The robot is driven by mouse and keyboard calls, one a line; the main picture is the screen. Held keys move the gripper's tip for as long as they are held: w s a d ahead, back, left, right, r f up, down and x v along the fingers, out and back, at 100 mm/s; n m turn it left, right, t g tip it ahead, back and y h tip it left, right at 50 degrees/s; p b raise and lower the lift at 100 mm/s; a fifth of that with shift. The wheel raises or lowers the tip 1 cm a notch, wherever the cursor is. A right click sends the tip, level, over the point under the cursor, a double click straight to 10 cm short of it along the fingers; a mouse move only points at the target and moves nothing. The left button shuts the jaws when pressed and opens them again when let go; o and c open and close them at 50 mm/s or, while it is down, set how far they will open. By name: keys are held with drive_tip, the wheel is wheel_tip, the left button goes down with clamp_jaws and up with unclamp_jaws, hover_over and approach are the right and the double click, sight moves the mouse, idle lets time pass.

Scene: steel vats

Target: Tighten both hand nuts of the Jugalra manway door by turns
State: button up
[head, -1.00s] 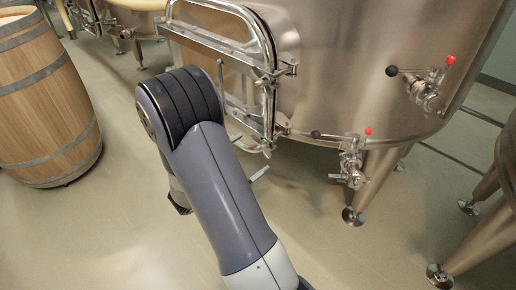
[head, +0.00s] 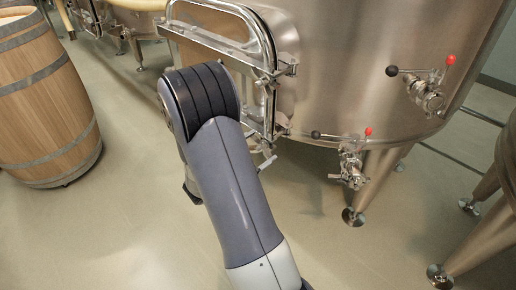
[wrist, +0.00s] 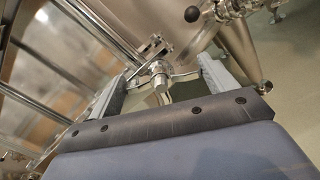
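The Jugalra manway door (head: 215,47) sits in the steel vat wall with a tubular frame; it appears shut, though my arm covers its lower left part. In the wrist view, a hand nut (wrist: 159,83) with thin side wings lies between the fingers of my gripper (wrist: 162,68). The fingers stand wide apart, one on each side of it; I cannot tell whether they touch the wings. The other hand nut is not clearly made out. In the head view my gripper is hidden behind my arm.
Two valves, upper (head: 428,96) and lower (head: 352,166), with red and black knobs project from the vat (head: 360,60) to the right. A vat leg (head: 372,180) stands below. A wooden barrel (head: 45,110) stands left. The floor (head: 100,235) at lower left is clear.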

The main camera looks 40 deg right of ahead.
drive_tip(key=c, duration=0.4)
drive_tip(key=m+b, duration=0.1)
drive_tip(key=b, duration=0.1)
drive_tip(key=m+b, duration=0.1)
drive_tip(key=b, duration=0.1)
drive_tip(key=shift+f+m, duration=0.25)
drive_tip(key=shift+m, duration=0.15)
drive_tip(key=shift+r+b, duration=0.15)
drive_tip(key=shift+b, duration=0.3)
drive_tip(key=o, duration=1)
drive_tip(key=shift+c, duration=0.2)
drive_tip(key=shift+a, duration=0.1)
